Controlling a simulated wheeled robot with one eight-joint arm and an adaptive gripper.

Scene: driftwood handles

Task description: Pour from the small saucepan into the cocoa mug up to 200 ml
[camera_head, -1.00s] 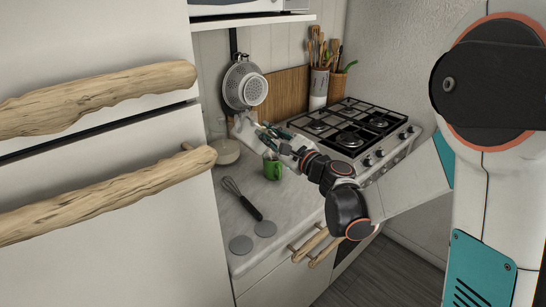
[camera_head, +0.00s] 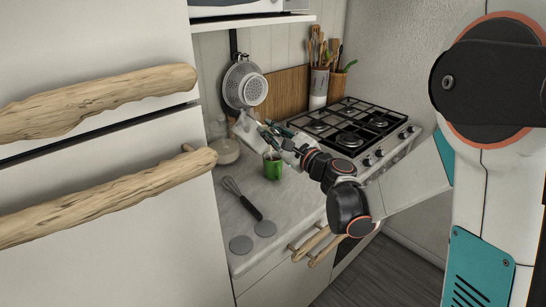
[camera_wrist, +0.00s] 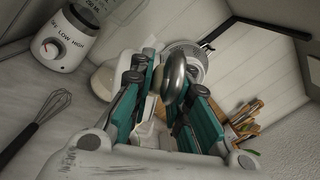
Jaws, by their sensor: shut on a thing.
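The green cocoa mug (camera_head: 272,169) stands upright on the counter, with something brownish at its mouth. My gripper (camera_head: 270,130) is above and behind it in the head view, shut on the small saucepan's handle. The whitish saucepan (camera_head: 243,128) is held up left of the fingers and looks tilted. In the wrist view my gripper (camera_wrist: 165,85) has the shiny metal handle (camera_wrist: 174,75) between its teal fingers. A pale rounded form beyond the left finger seems to be the pan (camera_wrist: 105,80). The pan's contents and any stream are not visible. The mug is not discernible in the wrist view.
A colander (camera_head: 244,86) hangs behind. The gas hob (camera_head: 355,125) is right.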

